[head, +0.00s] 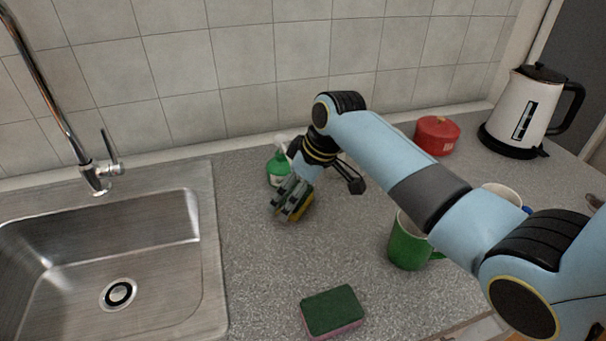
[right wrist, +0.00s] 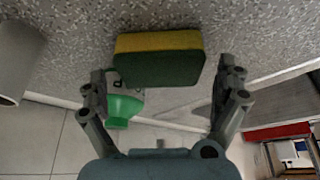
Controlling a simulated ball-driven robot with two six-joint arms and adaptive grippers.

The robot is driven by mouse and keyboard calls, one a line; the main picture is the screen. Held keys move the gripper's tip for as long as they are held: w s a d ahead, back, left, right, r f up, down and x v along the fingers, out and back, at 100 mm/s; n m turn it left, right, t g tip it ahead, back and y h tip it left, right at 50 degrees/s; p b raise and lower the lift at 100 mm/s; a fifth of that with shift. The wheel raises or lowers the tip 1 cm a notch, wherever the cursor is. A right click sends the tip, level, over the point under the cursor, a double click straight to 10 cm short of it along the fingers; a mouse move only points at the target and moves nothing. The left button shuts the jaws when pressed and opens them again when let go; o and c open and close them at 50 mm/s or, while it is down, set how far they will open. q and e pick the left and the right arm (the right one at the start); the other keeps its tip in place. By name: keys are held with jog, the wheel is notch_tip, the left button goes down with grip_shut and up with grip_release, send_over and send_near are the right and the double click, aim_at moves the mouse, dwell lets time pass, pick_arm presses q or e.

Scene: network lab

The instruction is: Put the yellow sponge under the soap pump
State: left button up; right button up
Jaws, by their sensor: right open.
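The yellow sponge (head: 302,208), yellow with a dark green side, is at the back of the counter, partly hidden by my right gripper (head: 319,196). In the right wrist view the sponge (right wrist: 158,60) lies just ahead of the open fingers, spanning most of the gap between them. The soap pump (head: 277,168), a green bottle with a white top, stands behind and left of the gripper, partly hidden by it. It also shows in the right wrist view, green (right wrist: 122,108), beside the left finger. I cannot tell whether the fingers touch the sponge. My left gripper is not in view.
A green and pink sponge (head: 332,311) lies at the front. A green mug (head: 407,245) stands under my right arm. A red tin (head: 437,135) and a kettle (head: 524,112) are at the back right. The sink (head: 208,250) is at left; the middle counter is clear.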

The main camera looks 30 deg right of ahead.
jog(key=v, duration=1.1)
jog(key=shift+f, duration=0.1)
